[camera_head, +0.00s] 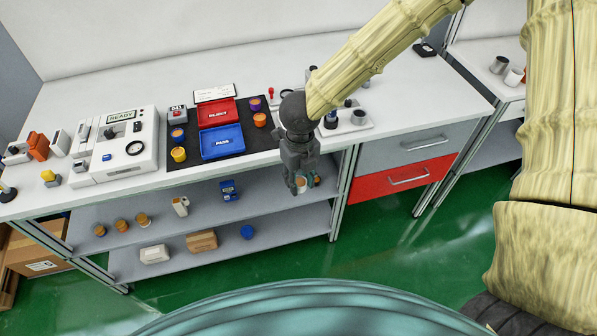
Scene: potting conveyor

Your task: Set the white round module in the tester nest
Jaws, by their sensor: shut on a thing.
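My gripper (301,186) hangs in front of the bench's front edge, at shelf height in the picture. It is shut on a small white round module (301,184), which shows between its fingertips; the fingers cover part of it. The tester (118,150) is a white box at the left of the bench top, with a display reading READY. A dark ring (135,148) on its front right looks like the nest. My gripper is well to the right of the tester and apart from it.
A dark mat (262,143) right of the tester holds a red REJECT tray (216,103), a blue PASS tray (239,151) and several coloured cups. Small tools stand left of the tester. Shelves below hold cups and boxes. A red drawer (390,183) is at the right.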

